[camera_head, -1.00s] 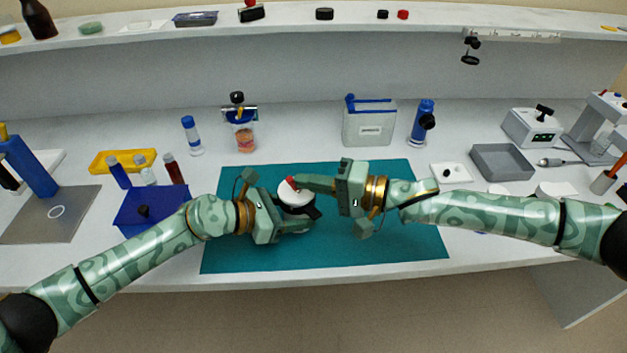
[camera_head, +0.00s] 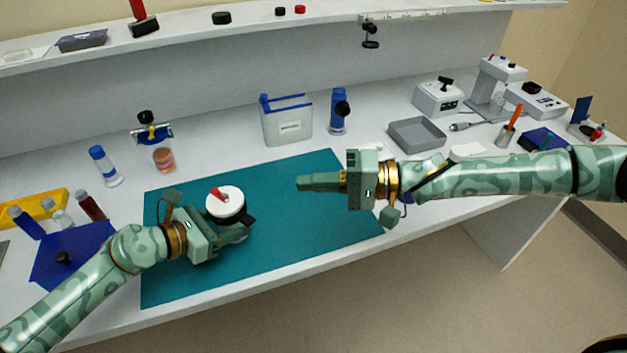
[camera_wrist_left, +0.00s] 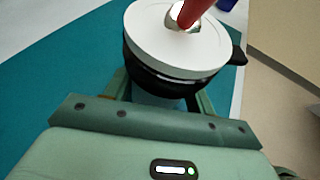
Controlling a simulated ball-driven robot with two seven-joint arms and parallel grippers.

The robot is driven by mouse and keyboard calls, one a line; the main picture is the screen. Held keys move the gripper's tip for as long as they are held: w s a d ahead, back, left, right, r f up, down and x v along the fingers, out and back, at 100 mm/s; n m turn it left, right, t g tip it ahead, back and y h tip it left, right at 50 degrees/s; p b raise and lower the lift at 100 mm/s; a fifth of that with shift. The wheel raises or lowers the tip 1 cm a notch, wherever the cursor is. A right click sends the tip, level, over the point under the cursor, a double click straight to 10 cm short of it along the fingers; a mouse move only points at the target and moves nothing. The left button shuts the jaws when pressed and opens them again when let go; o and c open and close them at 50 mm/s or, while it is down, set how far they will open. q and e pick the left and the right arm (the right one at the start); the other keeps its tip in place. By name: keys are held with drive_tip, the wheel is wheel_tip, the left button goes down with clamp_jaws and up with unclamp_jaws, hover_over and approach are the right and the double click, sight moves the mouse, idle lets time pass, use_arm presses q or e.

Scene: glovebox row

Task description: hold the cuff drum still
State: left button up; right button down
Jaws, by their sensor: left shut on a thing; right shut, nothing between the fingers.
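The cuff drum (camera_head: 225,202) has a white round top with a red piece on it and a black band below. It stands on the teal mat (camera_head: 300,195). My left gripper (camera_head: 232,232) is shut on the drum from its near side. In the left wrist view the drum (camera_wrist_left: 172,45) sits between the two fingers, and its lower part is partly hidden by the gripper. My right gripper (camera_head: 300,183) is shut and empty, above the mat, well to the right of the drum and apart from it.
A clear bin with blue edges (camera_head: 288,125) and a blue-capped bottle (camera_head: 338,112) stand behind the mat. A grey tray (camera_head: 416,135) is at the right. The mat's middle is free.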

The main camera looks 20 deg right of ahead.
idle(0.3)
use_arm(q)
drive_tip(key=o, duration=1.1)
